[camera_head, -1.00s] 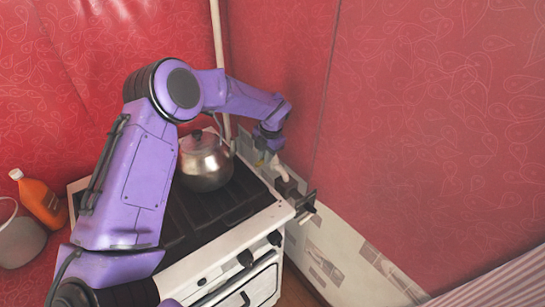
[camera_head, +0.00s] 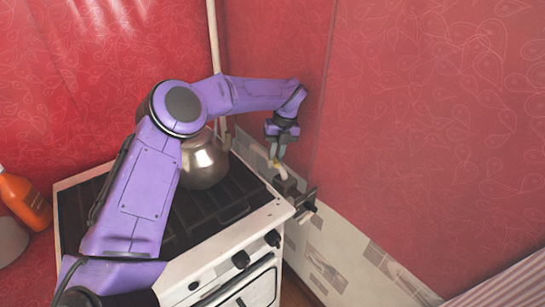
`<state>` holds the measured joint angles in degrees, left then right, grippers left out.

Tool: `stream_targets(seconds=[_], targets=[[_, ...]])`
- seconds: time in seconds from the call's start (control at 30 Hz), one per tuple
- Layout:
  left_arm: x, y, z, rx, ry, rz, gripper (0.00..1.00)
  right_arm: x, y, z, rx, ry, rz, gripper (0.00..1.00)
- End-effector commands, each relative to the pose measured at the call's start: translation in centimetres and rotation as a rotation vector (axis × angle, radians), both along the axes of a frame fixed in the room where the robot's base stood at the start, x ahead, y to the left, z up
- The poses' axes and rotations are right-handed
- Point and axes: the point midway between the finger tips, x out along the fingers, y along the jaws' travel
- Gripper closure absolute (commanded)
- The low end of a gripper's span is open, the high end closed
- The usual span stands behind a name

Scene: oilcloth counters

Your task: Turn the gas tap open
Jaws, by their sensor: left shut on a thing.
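The gas tap (camera_head: 273,151) shows as a small yellowish piece by the wall behind the stove's right side, with a pale curved piece just below it. My left gripper (camera_head: 276,157) reaches over the stove from the left and points down at the tap. Its jaws are shut on the tap, and the fingers hide much of it. The tap's exact angle is too small to tell. My right gripper is not in view.
A metal kettle (camera_head: 205,163) stands on the white stove (camera_head: 222,246), partly behind my left arm. A pale vertical pipe (camera_head: 213,40) runs up the red wall. Dark fittings (camera_head: 307,203) stick out at the stove's right edge. An orange bottle (camera_head: 24,200) is at far left.

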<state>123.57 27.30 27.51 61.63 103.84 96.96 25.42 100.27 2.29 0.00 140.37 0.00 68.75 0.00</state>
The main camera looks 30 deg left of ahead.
Motion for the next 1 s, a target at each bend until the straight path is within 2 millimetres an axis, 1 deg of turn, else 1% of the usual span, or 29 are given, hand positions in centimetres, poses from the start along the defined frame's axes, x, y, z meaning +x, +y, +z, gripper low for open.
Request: stream_targets(seconds=[0.03,0.1,0.4,0.97,1.0], targets=[[0.17,-0.03,-0.21,0.001,-0.002,0.031,1.0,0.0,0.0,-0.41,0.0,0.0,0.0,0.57],[0.36,-0.15,-0.13,0.0,-0.003,0.073,1.0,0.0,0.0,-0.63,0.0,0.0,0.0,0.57],[0.82,-0.48,0.0,0.001,-0.003,0.189,1.0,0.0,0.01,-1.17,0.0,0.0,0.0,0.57],[0.93,-0.5,0.07,0.002,-0.003,0.217,1.0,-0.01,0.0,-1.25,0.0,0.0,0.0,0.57],[0.93,-0.5,0.08,0.002,-0.003,0.217,0.77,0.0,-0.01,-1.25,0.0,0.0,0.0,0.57]])
